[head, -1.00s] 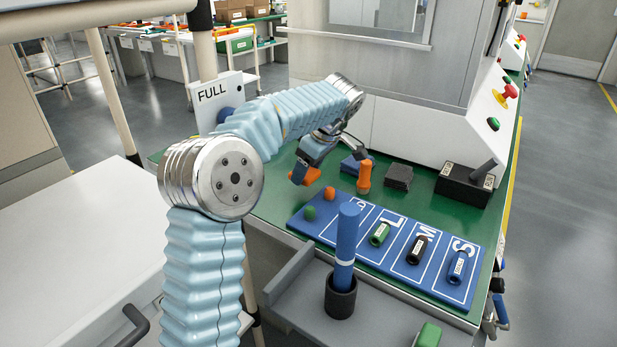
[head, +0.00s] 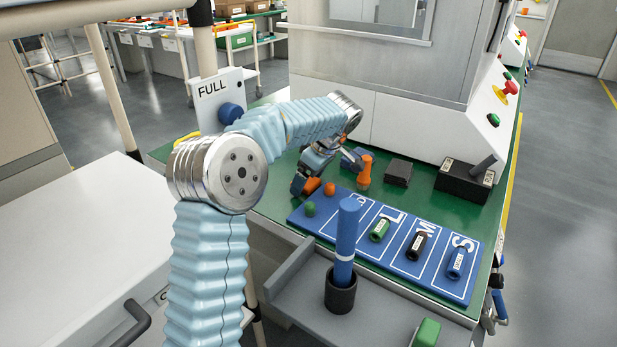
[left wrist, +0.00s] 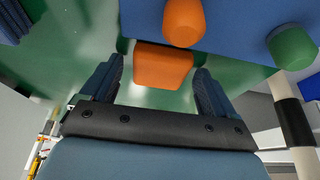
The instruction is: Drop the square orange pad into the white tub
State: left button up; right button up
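The orange pad (head: 313,186) is at my left gripper (head: 308,180), by the far left corner of the blue board. In the left wrist view the pad (left wrist: 162,66) lies between the two dark fingers (left wrist: 158,85), close to both tips, and overlaps the board's edge. I cannot make out a white tub in either view. My right gripper is not in view.
The blue board (head: 343,233) carries an orange peg (head: 329,188), a green peg (head: 310,209) and labelled cylinders. An orange pin (head: 364,172) and dark blocks (head: 398,173) stand behind it. A blue rod (head: 346,240) stands upright in front. A white-topped cabinet (head: 75,235) is at left.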

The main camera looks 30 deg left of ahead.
pick_arm(q)
jog(key=shift+r, duration=0.15)
jog(key=shift+o, duration=0.5)
jog(key=v, duration=1.3)
jog(key=shift+w+d+r, duration=0.2)
jog(key=shift+w+d, duration=0.1)
jog(key=shift+d, duration=0.1)
jog(key=x, duration=0.8)
jog(key=shift+a+f, duration=0.15)
jog(key=shift+f, duration=0.1)
jog(key=x, duration=0.5)
jog(key=shift+s+a, duration=0.1)
jog(key=shift+s, duration=0.2)
jog(key=c, duration=1.2)
